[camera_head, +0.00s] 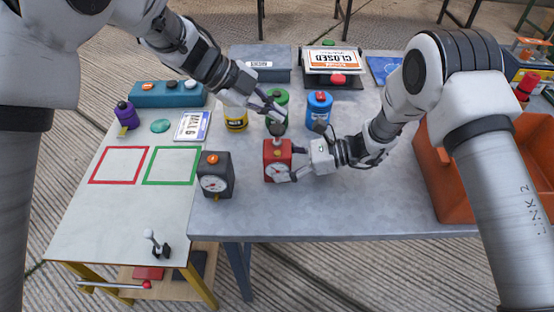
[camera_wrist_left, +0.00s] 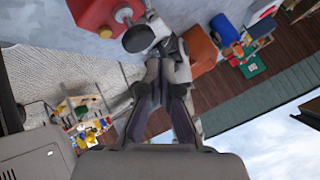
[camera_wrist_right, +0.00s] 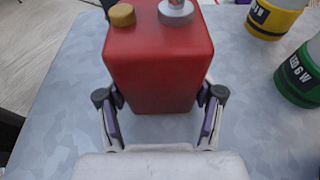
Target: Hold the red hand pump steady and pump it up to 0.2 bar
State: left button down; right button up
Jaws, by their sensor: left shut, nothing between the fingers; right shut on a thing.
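The red hand pump (camera_head: 278,152) stands upright on the grey table (camera_head: 350,205), with a round white gauge (camera_head: 277,172) on its front. The gauge reading is too small to tell. My right gripper (camera_head: 292,160) is shut on the pump body from the right; in the right wrist view the red body (camera_wrist_right: 160,75) sits between both fingers. My left gripper (camera_head: 281,113) is shut and empty just above the pump. In the left wrist view the dark handle knob (camera_wrist_left: 138,38) on its metal rod lies just beyond the left fingertips; I cannot tell whether they touch.
A dark pump with a gauge (camera_head: 215,175) stands left of the red one. Yellow (camera_head: 236,118), green (camera_head: 283,96) and blue (camera_head: 319,108) canisters stand behind. An orange crate (camera_head: 440,190) is at the right. The front table strip is clear.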

aim_at(276, 128)
pick_arm(q)
notch_tip(276, 128, up, 4)
jog(key=shift+f, duration=0.25)
jog(key=shift+s+f, duration=0.15)
jog(key=shift+s, duration=0.05)
notch_tip(276, 128, down, 7)
jog(key=shift+w+f, duration=0.1)
jog(key=shift+f, duration=0.9)
dwell(0.6)
